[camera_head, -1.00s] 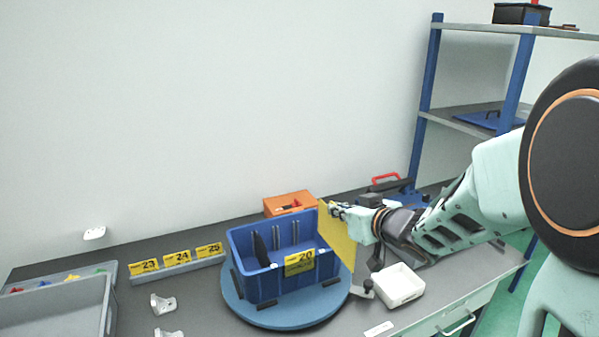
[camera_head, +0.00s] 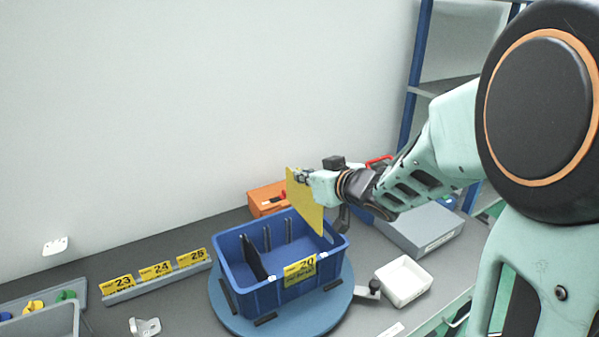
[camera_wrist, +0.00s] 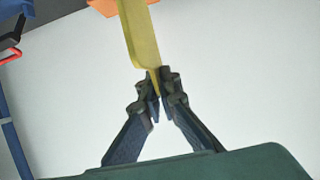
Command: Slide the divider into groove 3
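The divider is a thin yellow plate (camera_head: 306,207) held upright at the right part of the blue crate (camera_head: 222,246), its lower edge near the crate's rim. My gripper (camera_head: 301,178) is shut on the plate's upper edge; the wrist view also shows the fingers (camera_wrist: 160,85) pinching the yellow plate (camera_wrist: 143,35). The crate bears a yellow label 20 (camera_head: 300,270) and sits on a round blue turntable (camera_head: 340,308). Dark vertical groove strips (camera_head: 267,238) show on its back wall. A black divider (camera_head: 252,257) stands in its left part. Whether the yellow plate's lower edge is inside the crate is unclear.
An orange bin (camera_head: 262,199) stands behind the crate. A white tray (camera_head: 405,281) and a dark clamp-like part (camera_head: 370,290) are at its right. A rail with labels 23, 24 and 25 (camera_head: 160,281) lies left. A grey case (camera_head: 425,228) is behind the white tray.

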